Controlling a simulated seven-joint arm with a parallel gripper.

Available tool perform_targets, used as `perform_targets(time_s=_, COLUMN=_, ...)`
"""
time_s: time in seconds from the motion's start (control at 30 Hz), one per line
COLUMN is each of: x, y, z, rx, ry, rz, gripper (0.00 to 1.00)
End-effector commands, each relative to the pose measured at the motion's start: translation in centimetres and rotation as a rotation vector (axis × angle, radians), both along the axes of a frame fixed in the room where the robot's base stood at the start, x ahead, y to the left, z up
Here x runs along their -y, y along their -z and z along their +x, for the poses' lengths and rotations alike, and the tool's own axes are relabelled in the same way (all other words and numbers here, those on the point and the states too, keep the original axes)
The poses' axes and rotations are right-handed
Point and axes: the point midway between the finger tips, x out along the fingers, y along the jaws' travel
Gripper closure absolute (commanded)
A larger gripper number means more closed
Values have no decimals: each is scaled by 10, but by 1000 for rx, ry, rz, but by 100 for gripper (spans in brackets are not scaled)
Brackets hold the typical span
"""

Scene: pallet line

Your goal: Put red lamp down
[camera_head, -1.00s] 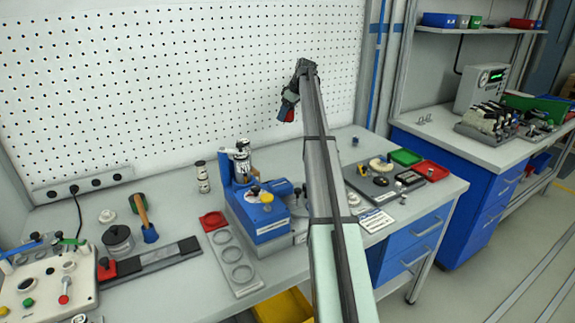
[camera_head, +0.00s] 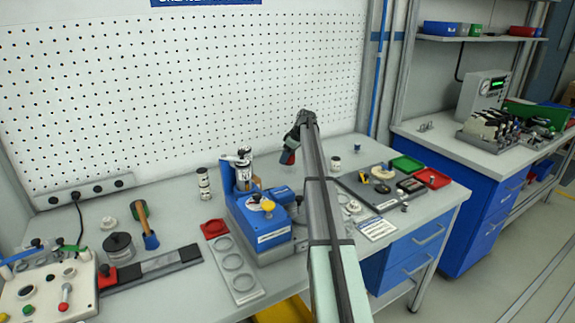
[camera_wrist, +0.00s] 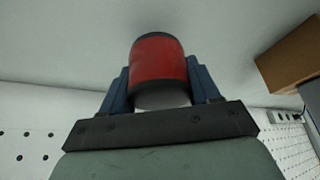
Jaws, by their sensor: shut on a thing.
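The red lamp (camera_wrist: 160,72) is a red cylinder with dark ends, held between the two blue fingers of my gripper (camera_wrist: 160,90) in the wrist view. In the head view my gripper (camera_head: 287,155) is over the back of the workbench, near the pegboard. A small red part of the lamp (camera_head: 286,157) shows there below the dark wrist. The lamp appears to be above the bench top; the exact gap is hard to tell.
The workbench (camera_head: 170,275) carries a blue fixture (camera_head: 262,222), a grey tray with round recesses (camera_head: 222,247), a dark mat with parts (camera_head: 362,192), a green tray (camera_head: 407,163) and a red tray (camera_head: 432,178). A small cylinder (camera_head: 334,163) stands right of my gripper.

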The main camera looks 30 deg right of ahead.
Motion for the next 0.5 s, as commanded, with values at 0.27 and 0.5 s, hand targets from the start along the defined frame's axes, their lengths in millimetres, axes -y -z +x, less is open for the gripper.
perform_targets(time_s=0.27, x=0, y=28, z=0, rx=0, ry=0, rz=0, gripper=76)
perform_targets(time_s=0.5, x=0, y=38, z=0, rx=0, ry=0, rz=0, gripper=76)
